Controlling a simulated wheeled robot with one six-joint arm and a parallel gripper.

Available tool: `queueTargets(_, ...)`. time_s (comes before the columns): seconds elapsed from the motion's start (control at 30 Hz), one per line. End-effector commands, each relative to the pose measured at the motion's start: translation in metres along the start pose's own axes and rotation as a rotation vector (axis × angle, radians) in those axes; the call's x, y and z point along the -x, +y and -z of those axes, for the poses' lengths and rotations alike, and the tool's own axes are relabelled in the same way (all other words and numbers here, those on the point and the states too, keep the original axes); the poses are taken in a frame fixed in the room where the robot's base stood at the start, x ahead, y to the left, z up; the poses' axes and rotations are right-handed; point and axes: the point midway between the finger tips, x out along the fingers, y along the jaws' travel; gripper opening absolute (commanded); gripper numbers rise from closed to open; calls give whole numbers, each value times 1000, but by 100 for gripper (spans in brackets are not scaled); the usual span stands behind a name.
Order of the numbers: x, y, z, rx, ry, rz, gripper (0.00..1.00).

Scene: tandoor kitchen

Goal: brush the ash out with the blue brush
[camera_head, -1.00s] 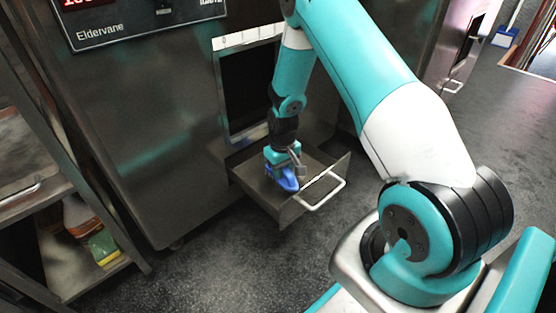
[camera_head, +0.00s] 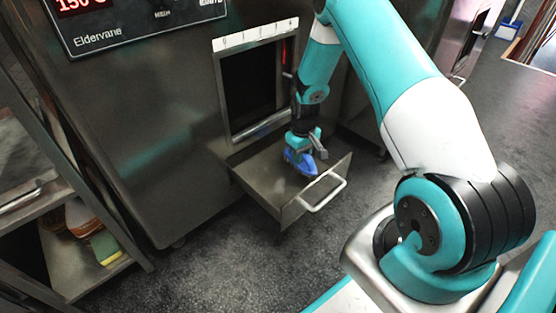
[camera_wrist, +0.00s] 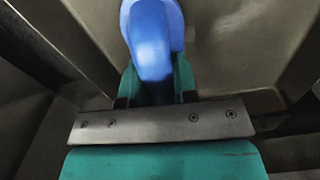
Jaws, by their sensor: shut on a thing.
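My gripper (camera_head: 303,146) is shut on the blue brush (camera_head: 299,163), over the open ash drawer (camera_head: 262,180) below the oven opening. In the wrist view the brush (camera_wrist: 152,40) sticks out ahead from between the teal fingers (camera_wrist: 155,88). Its bristles are not clearly visible. The drawer's floor (camera_wrist: 235,50) shows pale grey beyond the brush. I cannot make out ash in the drawer. I cannot tell whether the brush touches the drawer floor.
The drawer's bar handle (camera_head: 322,193) juts out at the front. The dark oven opening (camera_head: 251,90) is above and behind the drawer. A metal shelf rack (camera_head: 95,265) with a green and yellow sponge (camera_head: 105,246) stands at left. The floor (camera_head: 230,255) in front is clear.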

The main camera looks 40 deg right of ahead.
Motion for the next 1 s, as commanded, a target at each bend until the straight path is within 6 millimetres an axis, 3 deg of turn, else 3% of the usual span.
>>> queueTargets(0.03,16,0,1,0,5,-2,8)
queueTargets(0.53,60,-5,3,7,4,-2,8)
queueTargets(1.0,70,-7,3,9,4,-2,8)
